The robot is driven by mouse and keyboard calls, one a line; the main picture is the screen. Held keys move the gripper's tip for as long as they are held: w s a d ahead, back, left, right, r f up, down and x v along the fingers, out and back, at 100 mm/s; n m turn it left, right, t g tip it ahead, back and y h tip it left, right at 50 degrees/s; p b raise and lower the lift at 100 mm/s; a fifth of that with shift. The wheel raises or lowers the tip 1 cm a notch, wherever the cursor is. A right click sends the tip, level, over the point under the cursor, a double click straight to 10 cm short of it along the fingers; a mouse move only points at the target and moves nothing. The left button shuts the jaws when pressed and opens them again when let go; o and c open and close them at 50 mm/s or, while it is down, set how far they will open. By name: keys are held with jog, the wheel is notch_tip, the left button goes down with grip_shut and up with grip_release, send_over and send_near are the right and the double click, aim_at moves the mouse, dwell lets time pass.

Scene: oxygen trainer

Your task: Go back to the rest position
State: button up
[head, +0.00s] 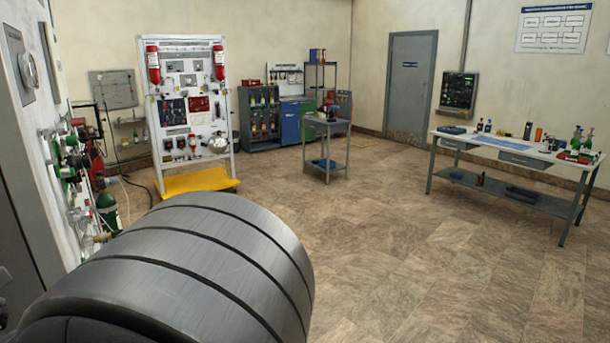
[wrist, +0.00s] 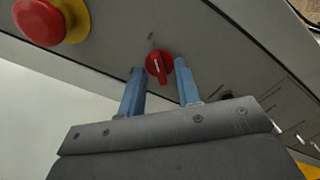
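My gripper (wrist: 159,70) shows in the wrist view with its two blue fingers apart and nothing held between them. A red rotary knob (wrist: 158,64) with a white mark sits on a grey panel (wrist: 220,62) just beyond the fingertips. It appears between the two fingers, with a small gap on each side. I cannot tell how far the tips are from the panel. In the head view my gripper is not visible; a large dark grey part of my own arm fills the lower left.
A red mushroom button (wrist: 38,22) on a yellow collar is at the wrist view's upper left. In the head view, a panel with fittings (head: 70,165) stands close at left. A white equipment board (head: 190,110), a small cart (head: 326,125) and a workbench (head: 480,143) stand farther back. The middle floor is clear.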

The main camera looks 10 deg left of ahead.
jog(key=v, duration=1.7)
jog(key=w+a+n, duration=1.2)
jog(key=n, duration=0.3)
dwell(0.8)
jog(key=shift+r, duration=0.1)
jog(key=shift+d, duration=0.1)
dwell(0.5)
